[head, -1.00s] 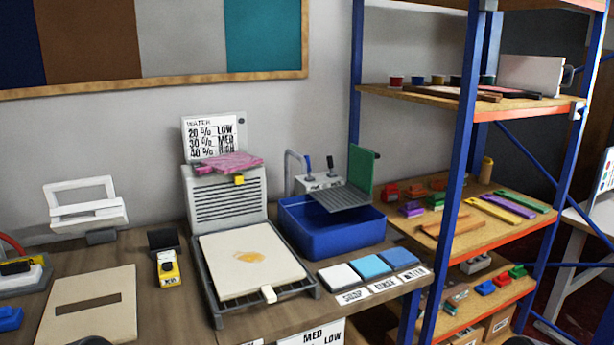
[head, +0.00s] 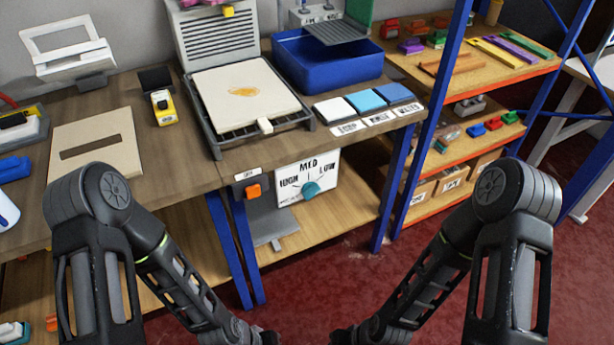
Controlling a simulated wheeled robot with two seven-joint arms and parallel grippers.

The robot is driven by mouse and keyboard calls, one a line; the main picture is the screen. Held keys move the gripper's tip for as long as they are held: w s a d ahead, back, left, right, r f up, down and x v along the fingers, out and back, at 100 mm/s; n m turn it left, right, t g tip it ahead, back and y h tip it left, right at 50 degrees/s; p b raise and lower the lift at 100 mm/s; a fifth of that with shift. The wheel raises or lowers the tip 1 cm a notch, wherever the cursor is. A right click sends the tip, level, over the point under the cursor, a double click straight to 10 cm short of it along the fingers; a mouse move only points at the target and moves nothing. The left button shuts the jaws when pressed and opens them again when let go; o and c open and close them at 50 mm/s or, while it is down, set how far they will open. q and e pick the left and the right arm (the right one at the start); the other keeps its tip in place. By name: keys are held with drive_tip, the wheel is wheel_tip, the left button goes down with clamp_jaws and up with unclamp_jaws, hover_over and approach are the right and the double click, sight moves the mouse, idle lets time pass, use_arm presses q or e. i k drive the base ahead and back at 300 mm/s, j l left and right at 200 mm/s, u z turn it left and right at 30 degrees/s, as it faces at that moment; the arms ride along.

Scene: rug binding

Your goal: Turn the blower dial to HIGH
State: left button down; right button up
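The blower dial is a teal knob (head: 311,189) on a white panel (head: 292,196) under the front edge of the workbench. The panel reads HIGH on the left, MED at the top and LOW on the right. The knob is too small to tell for sure which mark it points at. Both my arms reach in at the bottom of the head view, below and in front of the panel. Their far ends run down to the bottom edge, and neither gripper's fingers show. Nothing of mine touches the dial.
An orange switch (head: 253,191) sits left of the panel. Above are a tray with a beige slab (head: 245,93), a blue basin (head: 325,66) and coloured pads (head: 366,100). A blue-legged shelf (head: 443,95) stands at the right. Red floor is clear in front.

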sight(310, 190)
drive_tip(key=j+z, duration=0.15)
drive_tip(key=z, duration=0.25)
drive_tip(key=j+z, duration=0.1)
drive_tip(key=z, duration=0.3)
drive_tip(key=k+j+z, duration=0.1)
drive_tip(key=z, duration=0.3)
drive_tip(key=j+z, duration=0.1)
drive_tip(key=z, duration=0.3)
